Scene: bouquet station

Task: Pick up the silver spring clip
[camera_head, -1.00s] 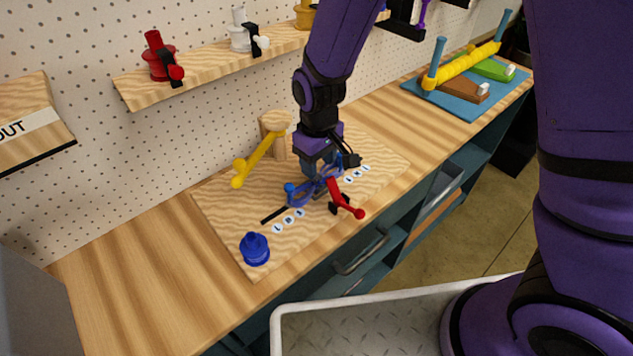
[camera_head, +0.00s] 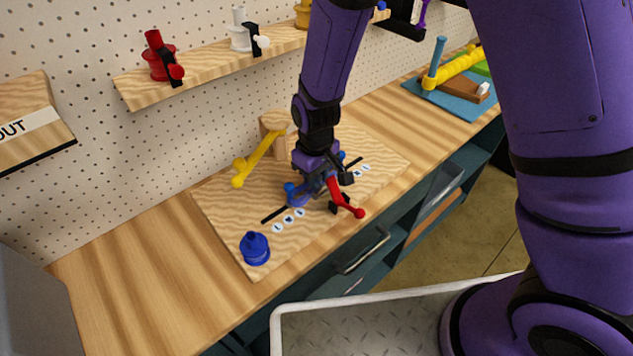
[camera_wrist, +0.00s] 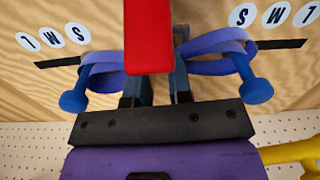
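I cannot make out a silver spring clip with certainty in either view. My gripper (camera_head: 317,190) points down at the pale board, over a blue looped piece (camera_head: 298,197). In the wrist view its loops (camera_wrist: 215,42) spread to both sides of the fingers (camera_wrist: 160,88), with a blue knob on each side. The fingers stand a little apart, but a red bar (camera_wrist: 148,35) hides their tips and whatever lies between them. The red bar also shows at the gripper's front in the head view (camera_head: 345,197), with a black part beside it.
A yellow lever (camera_head: 258,158) and wooden post (camera_head: 276,136) stand behind the gripper. A blue spool (camera_head: 254,248) stands at the board's near left corner. A blue mat (camera_head: 458,103) with a yellow roll lies far right. The left worktop is clear.

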